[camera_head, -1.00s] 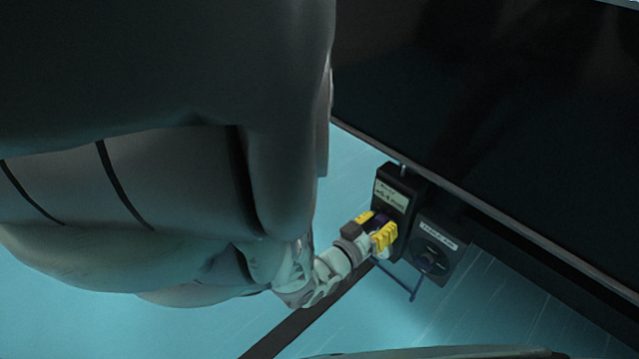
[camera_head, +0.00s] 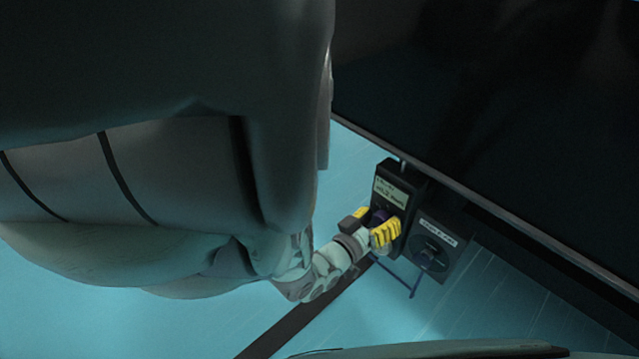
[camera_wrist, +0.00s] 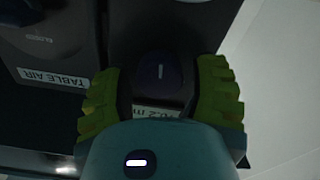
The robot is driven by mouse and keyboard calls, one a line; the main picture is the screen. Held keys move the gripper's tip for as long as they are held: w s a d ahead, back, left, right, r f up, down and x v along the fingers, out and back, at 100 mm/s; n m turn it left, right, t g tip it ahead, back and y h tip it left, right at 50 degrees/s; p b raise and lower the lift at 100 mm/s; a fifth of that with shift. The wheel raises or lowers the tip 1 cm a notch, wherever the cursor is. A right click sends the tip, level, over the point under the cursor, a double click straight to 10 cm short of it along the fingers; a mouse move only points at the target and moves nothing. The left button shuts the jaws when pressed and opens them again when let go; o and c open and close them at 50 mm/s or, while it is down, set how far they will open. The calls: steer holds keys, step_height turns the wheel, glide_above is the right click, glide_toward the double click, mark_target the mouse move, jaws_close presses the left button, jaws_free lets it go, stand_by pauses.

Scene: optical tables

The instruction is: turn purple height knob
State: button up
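The purple height knob (camera_head: 380,215) is on the front of a black control box (camera_head: 411,200) below a pale display (camera_head: 390,191). In the wrist view the knob (camera_wrist: 160,72) is dark and round with a light pointer mark, which is about upright in the picture. My gripper (camera_head: 374,224) is at the box, its yellow ribbed fingers on either side of the knob. In the wrist view my gripper (camera_wrist: 160,98) has its fingers apart, with dark gaps between the pads and the knob.
A second dark box with a round dial (camera_head: 432,252) stands right beside; its label (camera_wrist: 52,78) reads "TABLE AIR" in the wrist view. The large dark table (camera_head: 480,110) overhangs behind the boxes. A thin blue bar (camera_head: 412,283) hangs below them.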

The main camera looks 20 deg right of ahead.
steer(key=shift+o, duration=0.9)
steer(key=shift+a+f, duration=0.1)
steer(key=shift+s+a, duration=0.25)
steer(key=shift+a, duration=0.2)
steer(key=v, duration=1.1)
